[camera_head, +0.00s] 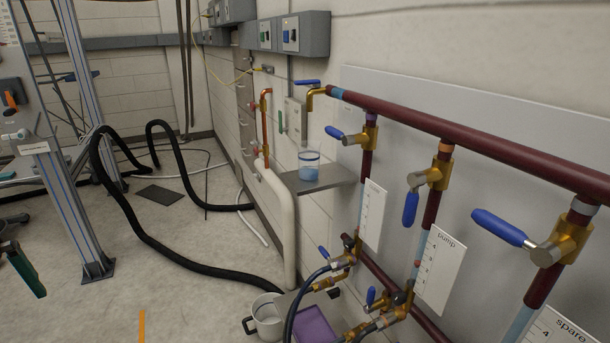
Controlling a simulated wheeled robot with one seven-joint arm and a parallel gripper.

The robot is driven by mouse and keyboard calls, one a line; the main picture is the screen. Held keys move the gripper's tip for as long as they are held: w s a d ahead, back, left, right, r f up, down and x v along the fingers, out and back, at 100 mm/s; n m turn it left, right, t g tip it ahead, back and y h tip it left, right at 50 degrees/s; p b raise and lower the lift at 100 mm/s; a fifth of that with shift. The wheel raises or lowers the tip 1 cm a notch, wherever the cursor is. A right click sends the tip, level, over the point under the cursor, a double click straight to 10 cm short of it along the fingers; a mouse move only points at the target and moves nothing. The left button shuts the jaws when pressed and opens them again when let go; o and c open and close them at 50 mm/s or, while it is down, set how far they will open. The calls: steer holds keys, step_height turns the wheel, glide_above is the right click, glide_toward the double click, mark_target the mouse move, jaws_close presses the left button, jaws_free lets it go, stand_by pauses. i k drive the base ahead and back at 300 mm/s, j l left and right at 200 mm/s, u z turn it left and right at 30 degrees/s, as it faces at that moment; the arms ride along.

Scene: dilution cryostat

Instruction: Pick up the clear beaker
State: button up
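The clear beaker (309,167) stands upright on a small grey wall shelf (338,176) in the middle of the head view. It looks bluish in its lower part; I cannot tell whether that is liquid or tint. My gripper is not in view, so its distance from the beaker and its state do not show.
Dark red pipes (440,125) with blue-handled valves run along the wall to the right of the shelf. A white pail (268,315) and a purple bin (316,328) are below. Black hoses (185,248) cross the floor; a metal frame (70,200) stands left.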

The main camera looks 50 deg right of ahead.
mark_target(309, 151)
steer(key=i+j, duration=0.1)
steer(key=i, duration=0.65)
steer(key=i+z, duration=0.2)
steer(key=z, duration=0.2)
steer(key=i+j+z, duration=0.15)
steer(key=z, duration=0.25)
steer(key=i+j+z, duration=0.2)
steer(key=z, duration=0.2)
steer(key=i+z, duration=0.2)
steer(key=z, duration=0.75)
steer(key=i+j, duration=0.15)
steer(key=i, duration=0.15)
